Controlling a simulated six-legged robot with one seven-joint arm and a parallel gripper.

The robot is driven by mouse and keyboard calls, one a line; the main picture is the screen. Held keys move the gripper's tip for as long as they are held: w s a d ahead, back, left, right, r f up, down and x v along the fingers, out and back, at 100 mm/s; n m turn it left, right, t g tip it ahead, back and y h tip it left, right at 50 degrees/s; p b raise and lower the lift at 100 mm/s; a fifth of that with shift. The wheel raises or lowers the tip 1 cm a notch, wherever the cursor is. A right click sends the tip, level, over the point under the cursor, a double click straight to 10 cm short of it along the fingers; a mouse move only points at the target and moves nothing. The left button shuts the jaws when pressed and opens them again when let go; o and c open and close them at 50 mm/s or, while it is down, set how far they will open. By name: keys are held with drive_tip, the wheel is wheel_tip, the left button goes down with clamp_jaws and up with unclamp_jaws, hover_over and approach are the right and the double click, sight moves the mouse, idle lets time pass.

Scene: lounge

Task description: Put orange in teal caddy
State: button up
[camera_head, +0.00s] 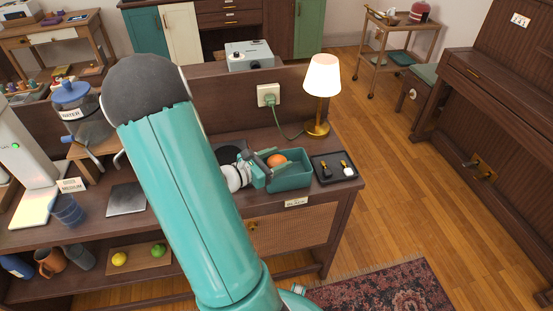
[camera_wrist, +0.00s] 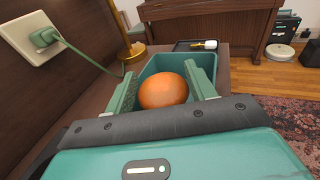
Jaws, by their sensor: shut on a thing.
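The orange (camera_head: 277,160) is held between the two fingers of my gripper (camera_head: 270,165), at the teal caddy (camera_head: 293,181) on the wooden sideboard. In the wrist view the orange (camera_wrist: 163,91) sits between the green fingers, with the caddy's far wall (camera_wrist: 170,62) behind it. My gripper (camera_wrist: 163,84) is shut on the orange, over or partly within the caddy's opening; the exact height is unclear. The orange and my gripper hide much of the caddy's inside.
A black tray (camera_head: 335,168) with small items lies right of the caddy. A lamp (camera_head: 321,85) stands behind it, and a green plug with its cord (camera_head: 268,97) is on the back panel. A lower shelf holds a lemon (camera_head: 119,258) and a lime (camera_head: 158,250).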

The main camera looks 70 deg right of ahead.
drive_tip(key=shift+f, duration=0.2)
drive_tip(key=shift+a+f, duration=0.15)
drive_tip(key=shift+f, duration=0.3)
drive_tip(key=o, duration=1)
drive_tip(key=shift+s+f, duration=0.1)
drive_tip(key=shift+r, duration=0.3)
drive_tip(key=shift+w+r, duration=0.2)
drive_tip(key=shift+w, duration=0.05)
drive_tip(key=v, duration=1.1)
drive_tip(key=shift+a+r, duration=0.25)
drive_tip(key=shift+r, duration=0.05)
